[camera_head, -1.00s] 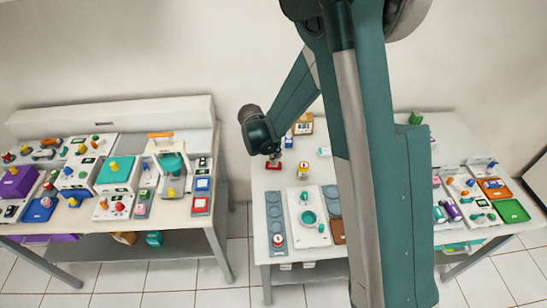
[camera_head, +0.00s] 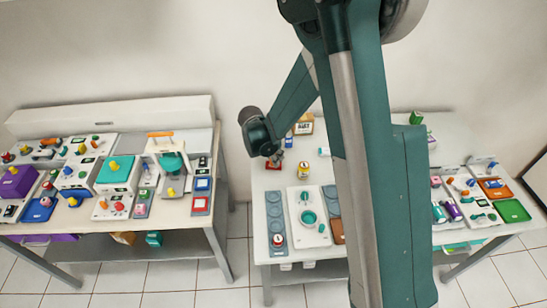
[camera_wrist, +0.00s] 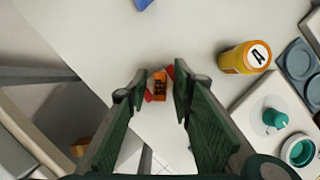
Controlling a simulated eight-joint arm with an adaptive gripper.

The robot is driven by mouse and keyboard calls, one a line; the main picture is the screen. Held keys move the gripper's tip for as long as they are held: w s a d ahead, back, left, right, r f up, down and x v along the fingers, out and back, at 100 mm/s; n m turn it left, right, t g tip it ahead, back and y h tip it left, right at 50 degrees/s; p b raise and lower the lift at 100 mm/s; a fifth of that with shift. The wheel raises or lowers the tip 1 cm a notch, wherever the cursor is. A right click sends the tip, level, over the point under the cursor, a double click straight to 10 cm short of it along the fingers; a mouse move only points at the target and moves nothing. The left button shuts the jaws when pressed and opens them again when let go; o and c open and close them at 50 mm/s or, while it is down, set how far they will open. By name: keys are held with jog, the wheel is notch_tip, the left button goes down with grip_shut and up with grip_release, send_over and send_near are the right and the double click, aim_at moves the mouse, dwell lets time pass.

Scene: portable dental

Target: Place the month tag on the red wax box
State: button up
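In the wrist view, the month tag (camera_wrist: 160,86) is a small orange piece with dark marking. It shows between my fingertips, over the red wax box (camera_wrist: 171,72), whose red shows at two opposite corners of the tag. The box also shows in the head view (camera_head: 272,167), under my gripper (camera_head: 276,158) and partly hidden by it. In the wrist view, my gripper (camera_wrist: 160,82) has its two green fingers apart, one on each side of the tag, with narrow gaps. I cannot tell whether the tag lies flat on the box.
A yellow jar (camera_wrist: 244,57) with a white lid stands to the right in the wrist view. A teal bowl on a white tray (camera_head: 293,220) and a grey cup strip (camera_head: 275,205) lie nearer the table's front. A labelled box (camera_head: 304,124) stands behind my gripper.

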jog(key=shift+r, duration=0.1)
jog(key=shift+r, duration=0.15)
jog(key=p+v, duration=0.1)
jog(key=v, duration=1.1)
jog(key=shift+d, duration=0.1)
dwell(0.8)
jog(key=s+d+r+m+t+y, duration=0.1)
jog(key=s+d+r+m, duration=0.5)
jog(key=s+r, duration=0.15)
jog(key=s+d+r+m+y, duration=0.1)
jog(key=s+d+r+m, duration=0.55)
jog(key=r, duration=0.25)
jog(key=s+d+r+m+t, duration=0.1)
jog(key=s+d+m, duration=0.1)
jog(key=s+m, duration=0.5)
jog(key=s+d+r+m+t+y, duration=0.1)
jog(key=s+d+r+m+t, duration=0.1)
jog(key=s+m, duration=0.5)
jog(key=s+d, duration=0.1)
jog(key=s, duration=0.3)
jog(key=shift+s+d, duration=0.2)
jog(key=shift+d, duration=0.15)
